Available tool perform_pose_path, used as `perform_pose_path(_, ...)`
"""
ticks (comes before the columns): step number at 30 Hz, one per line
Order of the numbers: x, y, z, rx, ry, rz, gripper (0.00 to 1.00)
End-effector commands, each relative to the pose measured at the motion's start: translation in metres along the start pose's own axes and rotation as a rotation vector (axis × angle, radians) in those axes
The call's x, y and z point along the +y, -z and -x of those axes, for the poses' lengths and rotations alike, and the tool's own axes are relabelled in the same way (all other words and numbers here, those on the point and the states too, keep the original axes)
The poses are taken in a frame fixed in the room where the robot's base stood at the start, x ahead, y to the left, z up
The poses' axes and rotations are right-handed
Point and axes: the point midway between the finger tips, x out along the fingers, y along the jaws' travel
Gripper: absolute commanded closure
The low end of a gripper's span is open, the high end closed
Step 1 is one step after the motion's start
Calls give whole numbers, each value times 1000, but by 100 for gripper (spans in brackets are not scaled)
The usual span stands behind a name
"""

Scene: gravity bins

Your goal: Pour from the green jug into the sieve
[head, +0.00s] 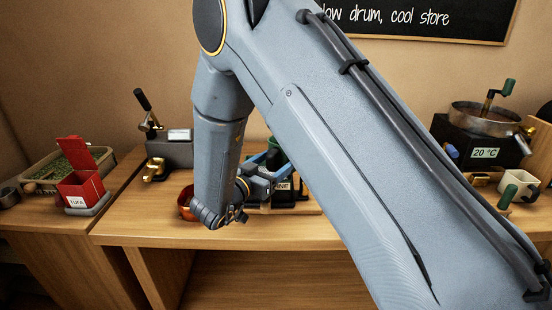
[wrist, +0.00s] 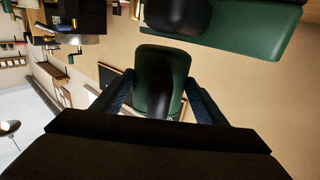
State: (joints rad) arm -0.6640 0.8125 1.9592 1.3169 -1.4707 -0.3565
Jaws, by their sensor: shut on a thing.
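My gripper (wrist: 160,92) is shut on a dark green rounded piece (wrist: 153,62), which I take as part of the green jug. Its fingers press on both sides of it in the wrist view. In the head view my gripper (head: 274,172) is partly behind my arm, above the middle of the table. A bit of green (head: 273,144) shows there beside it. I cannot tell the jug's tilt or what is in it. No sieve can be made out for certain; my arm hides part of the table.
A copper bowl (head: 187,203) stands partly behind my arm. A red box (head: 80,187) and a rimmed tray of green grains (head: 103,155) are at left. A grey cranked machine (head: 172,152) stands nearby.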

Motion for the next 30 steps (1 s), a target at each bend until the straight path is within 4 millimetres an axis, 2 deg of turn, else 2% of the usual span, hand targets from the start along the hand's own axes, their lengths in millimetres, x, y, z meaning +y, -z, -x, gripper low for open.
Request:
perform_pose_path(3,0,-10,0,0,0,3,73)
perform_pose_path(6,4,-3,0,1,-1,61,73)
perform_pose_path(23,18,8,1,0,-1,385,73)
perform_pose_path(30,22,10,0,0,-3,571,73)
